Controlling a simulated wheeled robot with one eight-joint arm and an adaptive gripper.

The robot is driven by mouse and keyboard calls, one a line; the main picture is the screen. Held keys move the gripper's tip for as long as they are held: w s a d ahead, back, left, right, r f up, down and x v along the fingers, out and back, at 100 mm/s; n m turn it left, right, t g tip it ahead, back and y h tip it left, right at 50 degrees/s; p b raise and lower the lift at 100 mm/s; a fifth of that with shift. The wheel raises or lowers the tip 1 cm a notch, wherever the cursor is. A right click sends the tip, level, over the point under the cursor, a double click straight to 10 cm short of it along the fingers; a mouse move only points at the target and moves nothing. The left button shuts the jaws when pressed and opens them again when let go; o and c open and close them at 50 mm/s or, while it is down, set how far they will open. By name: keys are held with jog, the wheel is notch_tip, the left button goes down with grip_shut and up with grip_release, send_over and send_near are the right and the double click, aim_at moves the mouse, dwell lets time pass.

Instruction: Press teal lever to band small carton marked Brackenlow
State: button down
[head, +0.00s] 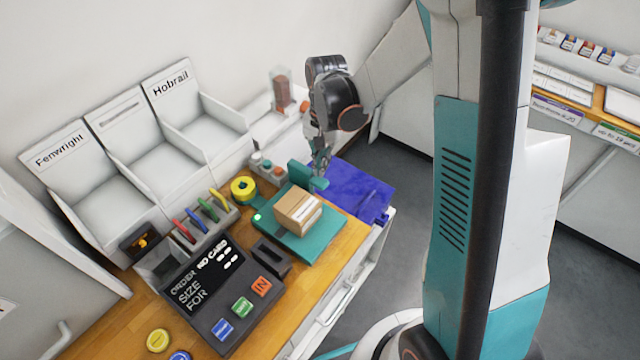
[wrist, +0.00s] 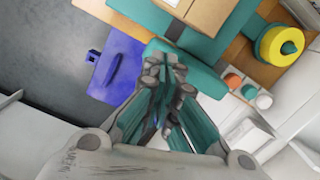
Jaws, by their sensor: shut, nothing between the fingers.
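A small brown carton (head: 298,210) with a white label sits on the teal banding machine's base (head: 318,247); its label is too small to read. A teal lever bar (head: 307,177) rises behind the carton. My gripper (head: 321,168) is shut and empty, pointing down right at this bar. In the wrist view, the shut fingertips (wrist: 165,64) overlap the teal bar (wrist: 202,78), partly hiding it; I cannot tell whether they touch it. The carton (wrist: 192,12) shows at the top edge, partly cut off. A green light (head: 257,217) glows on the machine.
A yellow roll (head: 244,189) stands left of the machine. A blue panel (head: 362,190) lies at the counter's right end. An order terminal (head: 222,295) with coloured buttons, several coloured pens and white bins marked Fenwright (head: 60,150) and Hobrail (head: 170,85) stand to the left.

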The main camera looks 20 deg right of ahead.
aim_at(321, 181)
jog(key=shift+s+a+f+b, duration=0.1)
jog(key=shift+f+b, duration=0.3)
jog(key=shift+f, duration=0.75)
jog(key=shift+f, duration=0.1)
notch_tip(321, 181, down, 4)
jog(key=b, duration=0.4)
jog(key=shift+f, duration=0.15)
jog(key=shift+r, duration=0.3)
jog(key=shift+w+d+r, duration=0.25)
jog(key=shift+w+d, duration=0.25)
jog(key=shift+w, duration=0.1)
jog(key=shift+w+d+r, duration=0.2)
jog(key=shift+w+d, duration=0.25)
jog(key=shift+w, duration=0.15)
notch_tip(321, 181, up, 12)
jog(key=w, duration=0.1)
jog(key=shift+d, duration=0.4)
